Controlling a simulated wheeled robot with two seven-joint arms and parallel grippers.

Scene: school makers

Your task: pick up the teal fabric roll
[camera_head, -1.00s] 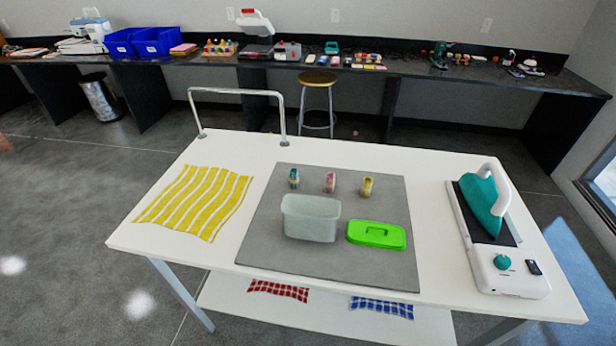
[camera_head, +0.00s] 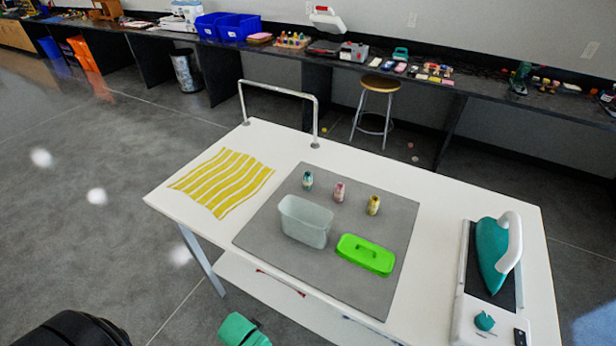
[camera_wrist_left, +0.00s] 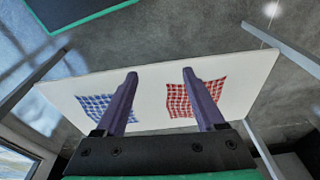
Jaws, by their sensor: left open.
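A small upright teal item (camera_head: 307,180), the likeliest teal fabric roll, stands on the grey mat (camera_head: 262,240) on the white table. It is too small to make out well. Beside it to the right stand a similar pink item (camera_head: 339,192) and a yellow one (camera_head: 374,205). My left gripper (camera_wrist_left: 160,72) is open and empty in the left wrist view, apart from the teal item, which does not show there. My right gripper is not in view.
A clear bin (camera_head: 305,222) and green lid (camera_head: 366,254) are on the mat. A teal iron (camera_head: 492,255) is at right, striped yellow cloth (camera_head: 222,182) at left. A metal rail (camera_head: 280,88) rises at the back. The lower shelf holds blue (camera_wrist_left: 97,107) and red checked cloths (camera_wrist_left: 178,101).

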